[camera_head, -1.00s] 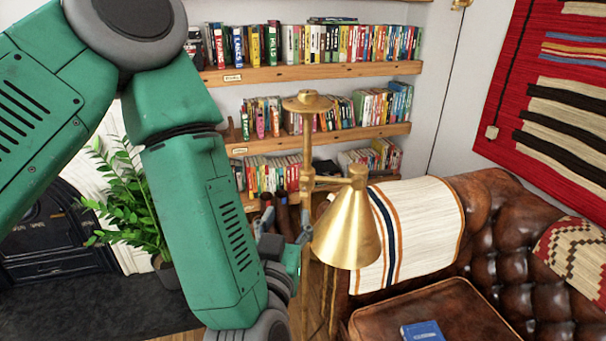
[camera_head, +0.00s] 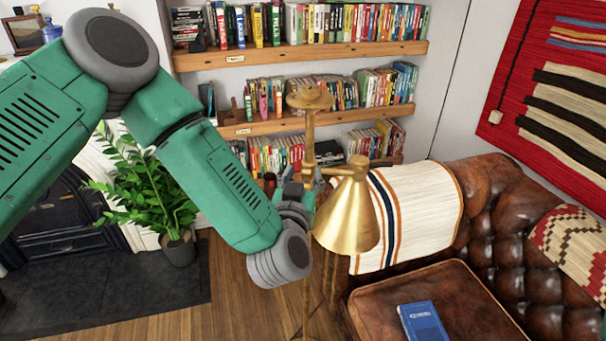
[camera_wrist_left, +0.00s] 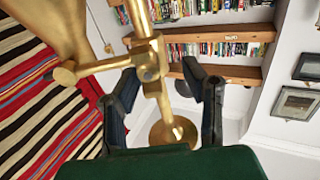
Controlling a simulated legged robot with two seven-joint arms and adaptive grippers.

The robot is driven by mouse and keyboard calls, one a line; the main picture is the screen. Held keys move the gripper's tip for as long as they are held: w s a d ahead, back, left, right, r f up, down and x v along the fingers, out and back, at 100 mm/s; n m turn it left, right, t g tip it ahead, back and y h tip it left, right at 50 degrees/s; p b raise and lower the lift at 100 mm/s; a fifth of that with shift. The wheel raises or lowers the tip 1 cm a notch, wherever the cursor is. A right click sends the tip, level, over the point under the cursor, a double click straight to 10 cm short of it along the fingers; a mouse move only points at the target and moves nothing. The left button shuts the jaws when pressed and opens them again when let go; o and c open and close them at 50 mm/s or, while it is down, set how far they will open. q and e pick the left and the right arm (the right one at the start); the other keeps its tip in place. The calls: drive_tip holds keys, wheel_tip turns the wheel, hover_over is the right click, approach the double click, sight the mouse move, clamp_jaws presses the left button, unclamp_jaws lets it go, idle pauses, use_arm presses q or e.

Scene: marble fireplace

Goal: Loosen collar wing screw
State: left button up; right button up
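A brass floor lamp has an upright pole (camera_head: 309,130), a side arm and a cone shade (camera_head: 348,218). In the left wrist view, its brass collar (camera_wrist_left: 147,60) sits where the side arm crosses the pole, with a small dark round part on it. I cannot make out clear wings on a screw. My left gripper (camera_wrist_left: 160,76) is open, with the pole and collar showing between its two dark fingers. I cannot tell whether it touches them. In the head view, the left gripper (camera_head: 303,186) is beside the pole, partly hidden by the lamp. My right gripper is not in view.
A leather sofa (camera_head: 482,205) with a striped throw stands right of the lamp, with a blue book (camera_head: 422,322) on its seat. Bookshelves (camera_head: 300,54) stand behind. A potted plant (camera_head: 150,185) and dark fireplace are at left. Wood floor is clear in front.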

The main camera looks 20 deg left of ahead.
use_arm(q)
drive_tip(key=shift+d, duration=0.6)
clamp_jaws()
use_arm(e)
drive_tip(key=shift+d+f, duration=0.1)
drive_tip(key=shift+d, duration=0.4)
